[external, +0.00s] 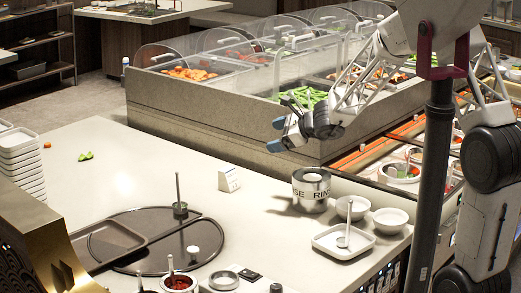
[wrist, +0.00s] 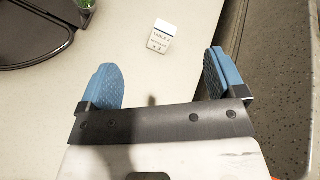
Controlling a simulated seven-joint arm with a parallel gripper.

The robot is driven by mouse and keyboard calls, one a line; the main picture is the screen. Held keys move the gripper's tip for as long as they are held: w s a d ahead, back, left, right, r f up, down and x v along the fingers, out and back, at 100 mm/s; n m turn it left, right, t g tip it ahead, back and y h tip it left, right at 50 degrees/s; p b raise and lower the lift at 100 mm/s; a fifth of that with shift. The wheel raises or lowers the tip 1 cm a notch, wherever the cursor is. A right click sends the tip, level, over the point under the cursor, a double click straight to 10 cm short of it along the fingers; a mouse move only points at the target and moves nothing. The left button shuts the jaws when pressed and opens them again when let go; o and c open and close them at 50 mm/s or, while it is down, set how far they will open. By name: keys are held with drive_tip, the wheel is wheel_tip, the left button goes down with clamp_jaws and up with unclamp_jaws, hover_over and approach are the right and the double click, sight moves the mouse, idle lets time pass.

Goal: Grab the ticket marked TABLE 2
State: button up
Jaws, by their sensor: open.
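My gripper (external: 285,121) is in the air above and to the right of the ticket in the external view. In the wrist view my gripper (wrist: 162,80) has its two blue fingers wide apart with nothing between them.
A white square dish (external: 343,241) is in front. A dark round tray (external: 150,265) lies front left. The raised salad bar (external: 225,125) borders the counter behind. Counter around the ticket is clear.

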sight(229, 169)
drive_tip(key=w+a+f+m, duration=0.2)
drive_tip(key=a+f, duration=0.1)
drive_tip(key=f, duration=0.1)
drive_tip(key=w+a+f+m+t+h, duration=0.1)
drive_tip(key=w+a+f+m, duration=0.1)
drive_tip(key=a+f+m, duration=0.1)
drive_tip(key=w+a+f+m+t, duration=0.1)
drive_tip(key=w+a+f+m, duration=0.1)
drive_tip(key=f, duration=0.4)
drive_tip(key=shift+w+a+m, duration=0.3)
drive_tip(key=shift+w+a, duration=0.15)
drive_tip(key=shift+w, duration=0.05)
drive_tip(key=shift+x, duration=1.25)
drive_tip(key=shift+w+a, duration=0.1)
drive_tip(key=shift+w, duration=0.05)
drive_tip(key=shift+x, duration=2.45)
drive_tip(key=shift+w+r, duration=0.1)
drive_tip(key=shift+c, duration=0.3)
drive_tip(key=c, duration=1)
